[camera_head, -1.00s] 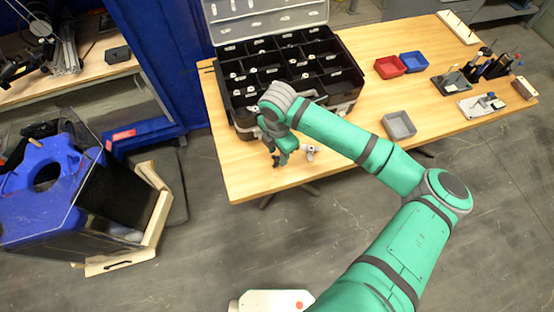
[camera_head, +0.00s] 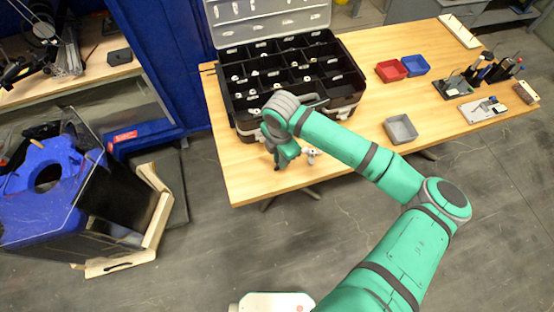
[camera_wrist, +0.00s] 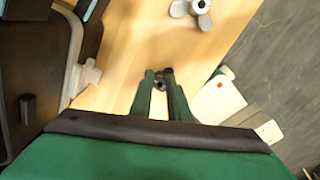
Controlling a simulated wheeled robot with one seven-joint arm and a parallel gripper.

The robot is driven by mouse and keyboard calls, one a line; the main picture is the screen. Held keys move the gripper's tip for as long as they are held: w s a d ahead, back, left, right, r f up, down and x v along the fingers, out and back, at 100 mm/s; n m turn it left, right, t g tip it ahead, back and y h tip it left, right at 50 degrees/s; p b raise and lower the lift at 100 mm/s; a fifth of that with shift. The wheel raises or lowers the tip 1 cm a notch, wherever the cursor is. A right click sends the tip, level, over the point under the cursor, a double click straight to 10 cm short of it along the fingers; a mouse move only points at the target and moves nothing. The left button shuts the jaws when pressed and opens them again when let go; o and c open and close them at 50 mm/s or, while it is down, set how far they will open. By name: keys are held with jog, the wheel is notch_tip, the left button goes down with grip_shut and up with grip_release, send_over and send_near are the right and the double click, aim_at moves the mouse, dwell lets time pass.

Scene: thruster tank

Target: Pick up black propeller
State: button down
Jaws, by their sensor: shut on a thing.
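My gripper (camera_wrist: 159,76) points down over the front left part of the wooden table. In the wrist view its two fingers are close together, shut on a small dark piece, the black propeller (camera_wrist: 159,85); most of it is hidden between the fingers. In the head view my gripper (camera_head: 277,164) shows small near the table's front edge, and the black propeller cannot be made out there. I cannot tell whether the propeller touches the tabletop.
A white propeller (camera_wrist: 190,8) lies just beside my gripper; it also shows in the head view (camera_head: 311,154). An open black organizer case (camera_head: 246,122) stands behind. A grey bin (camera_head: 400,130), red bin (camera_head: 390,71) and blue bin (camera_head: 415,66) stand to the right.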

jog(key=shift+a+r, duration=0.1)
jog(key=shift+r, duration=0.5)
notch_tip(320, 180, up, 2)
jog(key=shift+s+r, duration=0.1)
jog(key=shift+r, duration=0.1)
jog(key=s+d+r, duration=0.9)
jog(key=d, duration=0.1)
jog(key=shift+s+d+r, duration=0.15)
